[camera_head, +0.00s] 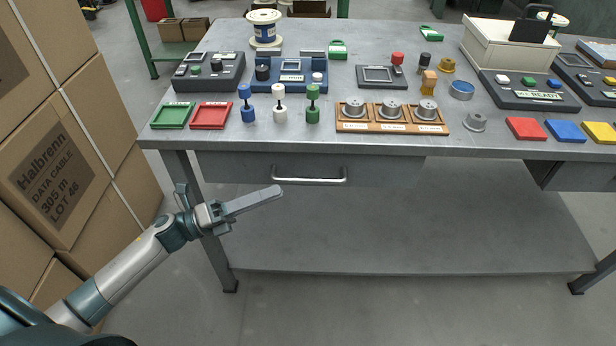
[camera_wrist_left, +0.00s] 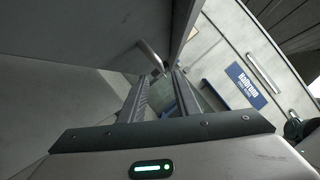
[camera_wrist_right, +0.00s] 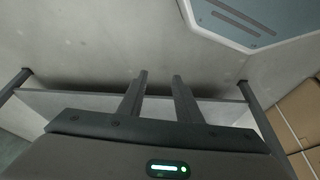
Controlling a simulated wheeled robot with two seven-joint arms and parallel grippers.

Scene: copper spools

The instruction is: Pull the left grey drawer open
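The left grey drawer (camera_head: 240,168) sits under the tabletop and looks shut. Its silver bar handle (camera_head: 309,181) runs across its front. My left gripper (camera_head: 279,190) reaches in from the left, with its fingertips just below the handle's left end in the head view. In the left wrist view the handle (camera_wrist_left: 150,56) shows just beyond the two fingertips (camera_wrist_left: 161,74). The fingers are apart with a gap and nothing gripped; contact with the handle cannot be told. My right gripper (camera_wrist_right: 159,76) is open and empty in its wrist view; it is outside the head view.
The grey workbench (camera_head: 330,75) carries spools, trays and control boxes. A lower shelf (camera_head: 420,235) spans beneath it. The left table leg (camera_head: 205,225) stands behind my left gripper. Stacked cardboard boxes (camera_head: 60,150) fill the left side. Another drawer (camera_head: 575,176) is at the right.

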